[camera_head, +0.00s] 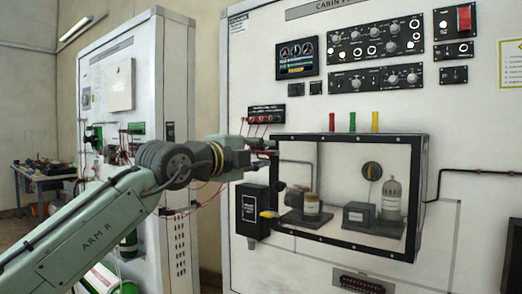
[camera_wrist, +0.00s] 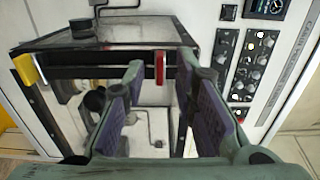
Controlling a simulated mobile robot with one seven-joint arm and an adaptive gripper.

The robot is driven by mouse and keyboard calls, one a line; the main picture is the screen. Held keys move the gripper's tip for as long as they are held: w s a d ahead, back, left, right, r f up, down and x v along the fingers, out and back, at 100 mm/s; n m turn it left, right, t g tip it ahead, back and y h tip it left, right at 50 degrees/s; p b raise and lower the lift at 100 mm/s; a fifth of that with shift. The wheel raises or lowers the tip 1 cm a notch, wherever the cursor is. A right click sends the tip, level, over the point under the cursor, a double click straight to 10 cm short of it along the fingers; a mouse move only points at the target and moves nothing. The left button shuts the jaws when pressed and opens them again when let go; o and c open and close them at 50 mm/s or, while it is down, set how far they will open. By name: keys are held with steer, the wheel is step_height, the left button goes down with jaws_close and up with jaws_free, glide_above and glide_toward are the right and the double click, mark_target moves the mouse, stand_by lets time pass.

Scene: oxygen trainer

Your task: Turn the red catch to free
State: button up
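The red catch (camera_wrist: 160,68) is a short red bar on the dark frame of the clear-sided case (camera_head: 424,190). In the wrist view it stands upright in the picture, between the tips of my gripper (camera_wrist: 161,60). My gripper is open, with a finger on each side of the catch and visible gaps. I cannot tell how far the tips reach past it. In the head view my gripper (camera_head: 270,148) is at the case's upper left edge, and I cannot make out the red catch there.
A yellow catch (camera_wrist: 28,69) is on the same frame, also seen in the head view (camera_head: 268,214). A black box (camera_head: 251,211) hangs below my gripper. Red leads (camera_head: 262,119) hang from a small panel above my gripper.

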steer(key=shift+w+d, duration=0.15)
steer(key=shift+w, duration=0.05)
jaws_close()
stand_by(0.5)
